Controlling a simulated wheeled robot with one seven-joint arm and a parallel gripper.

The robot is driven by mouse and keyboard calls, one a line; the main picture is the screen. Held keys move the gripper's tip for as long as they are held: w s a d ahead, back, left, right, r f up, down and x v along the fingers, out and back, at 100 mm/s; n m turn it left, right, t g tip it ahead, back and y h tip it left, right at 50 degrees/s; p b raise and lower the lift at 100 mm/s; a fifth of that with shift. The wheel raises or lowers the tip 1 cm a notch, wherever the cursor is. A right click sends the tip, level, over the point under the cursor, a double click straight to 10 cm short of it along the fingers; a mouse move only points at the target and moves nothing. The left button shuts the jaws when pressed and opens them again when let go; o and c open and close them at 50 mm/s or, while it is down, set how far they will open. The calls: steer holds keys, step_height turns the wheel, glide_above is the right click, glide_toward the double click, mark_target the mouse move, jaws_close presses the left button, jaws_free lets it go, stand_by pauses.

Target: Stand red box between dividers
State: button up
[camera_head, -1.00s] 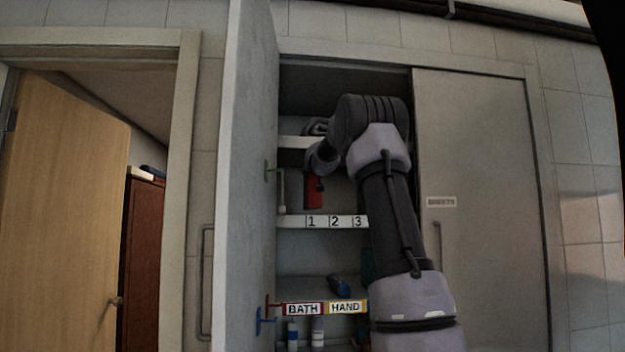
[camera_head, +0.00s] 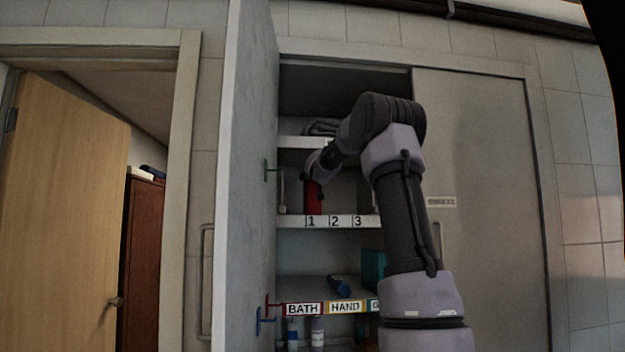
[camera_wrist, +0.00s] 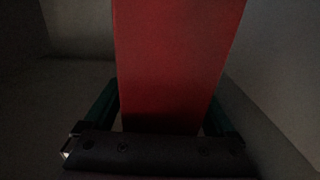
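The red box (camera_head: 314,198) is upright in the opening of the shelf marked 1, 2, 3, behind label 1. Its lower end is close to the shelf board (camera_head: 345,222); I cannot tell whether it touches. My gripper (camera_wrist: 160,108) has its green fingers on both sides of the red box (camera_wrist: 172,60) in the wrist view and appears shut on it. In the head view my wrist hides the box's top. A pale upright piece (camera_head: 281,190) stands left of the box; I cannot tell whether it is a divider. A grey panel (camera_wrist: 268,125) runs close along the box's right in the wrist view.
The open cabinet door (camera_head: 245,180) stands at the left. A folded dark cloth (camera_head: 321,127) lies on the shelf above. A closed sliding panel (camera_head: 480,180) is at the right.

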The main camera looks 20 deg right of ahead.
stand_by(0.3)
steer(key=shift+s+r, duration=0.1)
steer(key=shift+r, duration=0.05)
steer(key=v, duration=1.2)
steer(key=s+a+f+g+y, duration=0.4)
steer(key=s+a+f, duration=0.6)
steer(key=s+a, duration=0.3)
steer(key=s+a+f+g+y, duration=0.1)
steer(key=s+a+f+g, duration=0.1)
steer(key=s+f, duration=0.6)
steer(key=s+a+f+m+g+y, duration=0.1)
steer(key=s+a+f+g+y, duration=0.1)
steer(key=s+f, duration=0.7)
steer(key=s+a+g, duration=0.1)
steer(key=s+g, duration=0.1)
steer(key=s, duration=0.5)
steer(key=shift+s+a+f, duration=0.25)
steer(key=shift+f, duration=0.1)
